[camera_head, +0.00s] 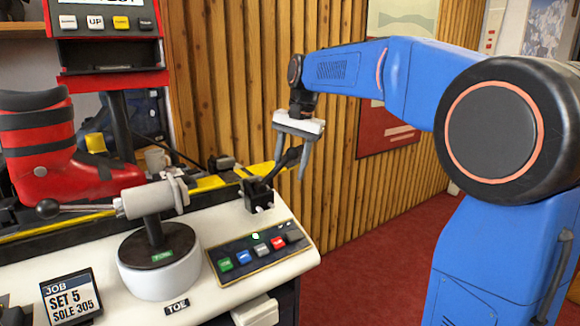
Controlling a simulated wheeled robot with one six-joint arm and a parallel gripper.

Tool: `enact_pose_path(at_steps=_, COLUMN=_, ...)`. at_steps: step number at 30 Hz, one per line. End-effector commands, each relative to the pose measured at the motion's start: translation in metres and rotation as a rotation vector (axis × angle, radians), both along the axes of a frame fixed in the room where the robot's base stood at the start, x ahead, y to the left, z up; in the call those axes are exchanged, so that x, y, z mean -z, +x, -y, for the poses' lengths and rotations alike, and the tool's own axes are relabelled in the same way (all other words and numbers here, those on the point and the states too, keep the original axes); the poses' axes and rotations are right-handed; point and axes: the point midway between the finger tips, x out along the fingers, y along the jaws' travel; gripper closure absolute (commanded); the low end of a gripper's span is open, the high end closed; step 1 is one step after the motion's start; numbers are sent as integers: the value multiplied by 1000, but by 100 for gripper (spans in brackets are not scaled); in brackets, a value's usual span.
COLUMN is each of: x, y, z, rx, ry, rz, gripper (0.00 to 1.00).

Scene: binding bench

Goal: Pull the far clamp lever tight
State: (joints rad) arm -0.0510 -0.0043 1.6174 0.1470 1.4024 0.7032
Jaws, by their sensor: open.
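A black clamp (258,196) stands at the right end of the white bench. Its dark lever (272,172) slants up to the right. My gripper (292,163) is open and points down at the lever's upper end. Its fingers appear on either side of that end in this view. I cannot tell whether they touch it. A second lever with a black ball knob (47,208) sticks out left from a grey cylinder (155,200) on a round base marked TOE. I cannot tell from this single view which lever counts as the far one.
A red ski boot (60,170) stands at the left on the bench (215,217). A button panel (257,253) lies in front of the clamp, and a job display (70,300) at the front left. A wood-slat wall (240,80) is behind. Red carpet is clear to the right.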

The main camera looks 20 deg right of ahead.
Motion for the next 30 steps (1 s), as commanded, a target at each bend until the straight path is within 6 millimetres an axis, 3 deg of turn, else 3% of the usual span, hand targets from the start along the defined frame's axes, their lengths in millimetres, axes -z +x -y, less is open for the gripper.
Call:
enact_pose_path(at_steps=6, x=0, y=0, z=0, rx=0, ry=0, rz=0, gripper=55)
enact_pose_path(at_steps=12, x=0, y=0, z=0, rx=0, ry=0, rz=0, gripper=100)
enact_pose_path(at_steps=23, x=-5, y=-1, z=-3, rx=-3, ry=-41, rz=15, gripper=100)
enact_pose_path(at_steps=30, x=-19, y=-4, z=-11, rx=-6, ry=-169, rz=55, gripper=100)
